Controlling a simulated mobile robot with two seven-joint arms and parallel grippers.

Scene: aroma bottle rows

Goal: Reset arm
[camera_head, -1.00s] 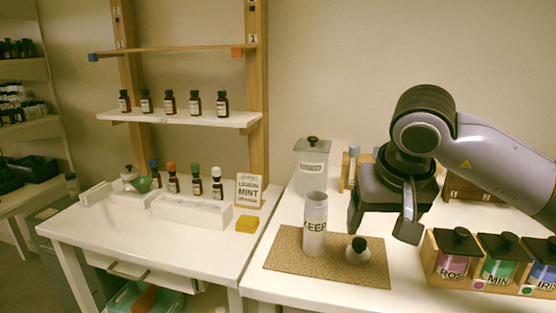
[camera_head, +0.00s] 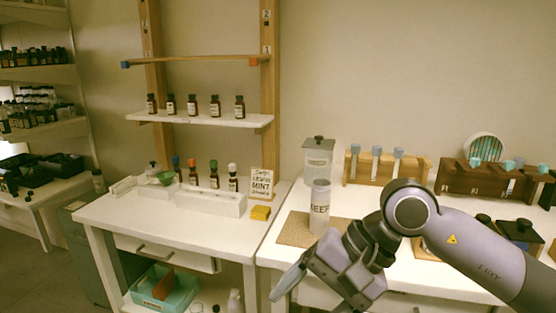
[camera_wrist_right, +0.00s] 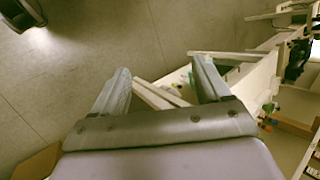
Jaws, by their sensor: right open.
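My right arm (camera_head: 460,245) comes in from the right of the head view and bends down in front of the right table. My right gripper (camera_head: 312,292) points down and to the left at the table's front edge. In the right wrist view its two fingers stand apart (camera_wrist_right: 160,78) with nothing between them. My left gripper is not in view. A white KEEP jar (camera_head: 320,207) stands upright on a brown mat (camera_head: 292,230), behind the gripper and apart from it. The arm hides part of the mat.
A clear lidded USED jar (camera_head: 318,160) and tube racks (camera_head: 375,168) stand behind. Bottles fill a white tray (camera_head: 210,201) and a shelf (camera_head: 200,119) at left. A teal bin (camera_head: 165,290) sits below.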

